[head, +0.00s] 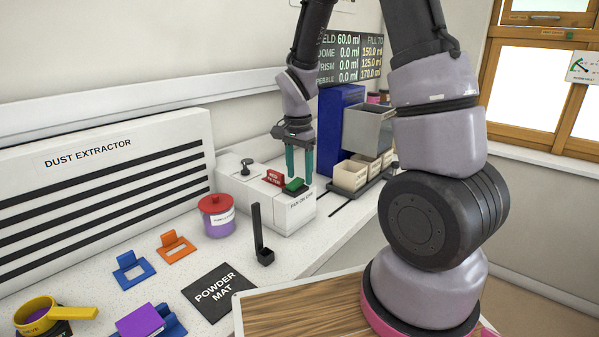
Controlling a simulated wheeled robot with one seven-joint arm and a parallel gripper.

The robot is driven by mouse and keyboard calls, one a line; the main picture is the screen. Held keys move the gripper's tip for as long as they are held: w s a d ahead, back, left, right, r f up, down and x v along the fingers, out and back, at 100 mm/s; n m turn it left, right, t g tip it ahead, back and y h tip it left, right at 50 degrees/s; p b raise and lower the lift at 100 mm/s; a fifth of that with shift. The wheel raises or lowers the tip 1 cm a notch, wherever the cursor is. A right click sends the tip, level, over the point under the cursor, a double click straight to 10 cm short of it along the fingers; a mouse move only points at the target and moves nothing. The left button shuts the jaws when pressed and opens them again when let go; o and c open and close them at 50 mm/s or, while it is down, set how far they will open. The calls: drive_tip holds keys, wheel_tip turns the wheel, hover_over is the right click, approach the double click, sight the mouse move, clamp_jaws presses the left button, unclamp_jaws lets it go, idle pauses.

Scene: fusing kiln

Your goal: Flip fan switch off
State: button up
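The fan switch is a green block (295,185) on top of a white box (262,200) beside the dust extractor. The box's front label begins "FAN ON"; the rest is too small to read surely. My gripper (299,176) points down just above and behind the green block, with two teal fingers apart and nothing visible between them. The fingertips overlap the block's right part in the picture; I cannot tell whether they touch it. A red labelled block (274,177) sits just left of the green one, and a dark knob (247,166) is further left.
The dust extractor (110,165) stands along the wall. A red-lidded purple jar (217,215) and a black upright holder (259,235) are in front of the box. Beige bins (351,175) and a blue cabinet (338,125) are to the right. The powder mat (218,290) is empty.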

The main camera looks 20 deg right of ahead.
sight(298, 179)
drive_tip(key=shift+r, duration=0.1)
wheel_tip(298, 179, up, 11)
drive_tip(key=shift+s+a+f, duration=0.15)
drive_tip(key=shift+a+f, duration=0.05)
idle(0.5)
drive_tip(key=s+d+r+n+t+y, duration=0.1)
drive_tip(key=s+d+r+n+t, duration=0.1)
drive_tip(key=s+r, duration=0.5)
drive_tip(key=s+d+r+n+t+y, duration=0.1)
drive_tip(key=s+d+r+n+t, duration=0.1)
drive_tip(key=s+r+n+t, duration=0.3)
drive_tip(key=shift+s+f+v, duration=0.3)
drive_tip(key=shift+s+v, duration=0.1)
drive_tip(key=shift+v, duration=2.1)
